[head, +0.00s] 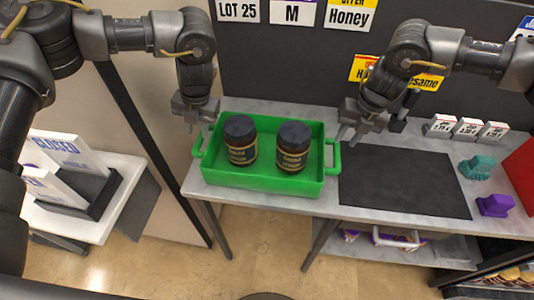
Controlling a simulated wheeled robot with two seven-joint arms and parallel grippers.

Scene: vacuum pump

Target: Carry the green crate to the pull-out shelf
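The green crate (262,181) sits on the grey counter, with one handle (197,146) at its left end and another (334,157) at its right end. Two dark-lidded jars stand upright in it, a left jar (240,142) and a right jar (293,148). My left gripper (198,126) is open and empty above the left handle. My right gripper (348,136) is open and empty above and beside the right handle. Neither appears to touch the crate. A lower shelf (350,251) shows under the counter; I cannot tell whether it is the pull-out shelf.
A black mat (405,184) lies right of the crate. Further right are small white boxes (468,128), a teal object (476,168), a purple object (495,205) and a red object (521,170). A white side table (105,213) with CLOSED signs stands left. Floor (260,240) shows in front.

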